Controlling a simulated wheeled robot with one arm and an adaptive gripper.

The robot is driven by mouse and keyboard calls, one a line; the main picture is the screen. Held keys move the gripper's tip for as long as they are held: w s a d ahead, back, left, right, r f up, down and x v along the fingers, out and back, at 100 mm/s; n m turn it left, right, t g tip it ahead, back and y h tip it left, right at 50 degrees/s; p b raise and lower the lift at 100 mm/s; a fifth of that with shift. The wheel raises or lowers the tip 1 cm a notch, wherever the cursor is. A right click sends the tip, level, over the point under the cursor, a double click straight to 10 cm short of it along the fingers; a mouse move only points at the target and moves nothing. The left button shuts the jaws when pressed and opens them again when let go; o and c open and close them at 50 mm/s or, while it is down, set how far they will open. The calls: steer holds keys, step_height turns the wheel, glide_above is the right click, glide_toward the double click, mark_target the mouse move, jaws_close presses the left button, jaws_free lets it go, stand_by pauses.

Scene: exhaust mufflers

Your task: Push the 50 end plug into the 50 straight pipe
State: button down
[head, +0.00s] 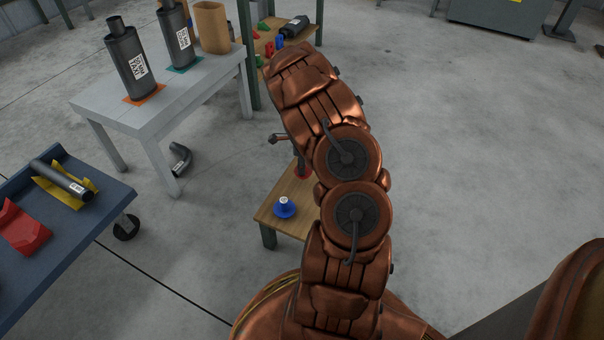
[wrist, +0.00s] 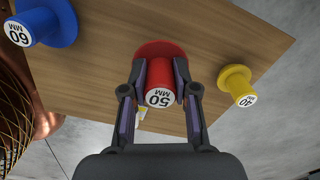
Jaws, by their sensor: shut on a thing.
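The red 50 end plug (wrist: 161,97) stands in the wrist view with its flange on a small wooden table. Its white end reads 50 MM. My gripper (wrist: 160,74) is shut on its narrow stem, one finger on each side. In the head view a small part of the red plug (head: 303,170) shows beside my arm, which hides most of the gripper. A dark straight pipe (head: 62,180) lies in a yellow cradle on the blue cart at left. Its size label is too small to read, so I cannot tell whether it is the 50 pipe.
The blue 60 plug (wrist: 45,22) stands left of my gripper and the yellow 40 plug (wrist: 236,86) right, on the wooden table (head: 272,222). The blue cart (head: 60,245) also holds a red cradle (head: 22,228). Mufflers stand on a grey table (head: 195,95).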

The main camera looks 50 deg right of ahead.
steer(key=shift+f+b, duration=0.5)
steer(key=shift+f, duration=1.25)
steer(key=shift+f, duration=0.15)
steer(key=c, duration=0.9)
jaws_free()
